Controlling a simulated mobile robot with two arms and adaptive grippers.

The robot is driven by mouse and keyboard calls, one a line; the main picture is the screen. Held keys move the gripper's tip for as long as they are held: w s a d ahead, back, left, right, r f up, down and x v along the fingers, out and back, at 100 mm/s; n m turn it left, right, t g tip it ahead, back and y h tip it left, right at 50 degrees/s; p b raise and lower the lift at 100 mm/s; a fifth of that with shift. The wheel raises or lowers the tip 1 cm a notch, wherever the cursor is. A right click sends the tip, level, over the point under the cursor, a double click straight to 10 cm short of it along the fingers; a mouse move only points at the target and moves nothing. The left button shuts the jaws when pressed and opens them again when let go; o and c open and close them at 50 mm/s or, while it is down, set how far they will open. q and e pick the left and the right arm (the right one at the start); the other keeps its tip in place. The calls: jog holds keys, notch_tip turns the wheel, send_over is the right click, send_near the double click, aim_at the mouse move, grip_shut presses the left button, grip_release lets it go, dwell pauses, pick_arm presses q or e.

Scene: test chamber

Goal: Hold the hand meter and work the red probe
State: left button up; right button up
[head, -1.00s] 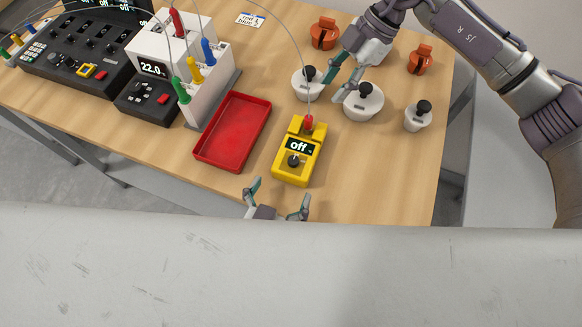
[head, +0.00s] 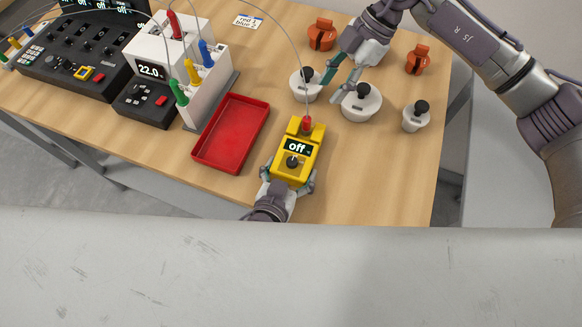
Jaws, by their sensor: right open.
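The yellow hand meter (head: 299,151) lies on the table near its front edge, its display reading "off" above a black knob (head: 292,162). A red probe or plug (head: 306,124) stands at the meter's far end with a thin cable rising from it. My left gripper (head: 289,178) has one finger on each side of the meter's near end; I cannot tell whether they press on it. My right gripper (head: 343,84) is open and empty above the table, between two white knobbed pieces, beyond the meter. Another red handle (head: 175,25) stands in the white rack (head: 205,90).
A red tray (head: 232,132) lies left of the meter. Several white weights with black knobs (head: 361,102) and orange pieces (head: 417,60) stand right and behind. The rack also holds green, yellow and blue handles. A display unit (head: 150,90) reads 22.0. Table is clear right of the meter.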

pick_arm(q)
jog(key=c, duration=0.6)
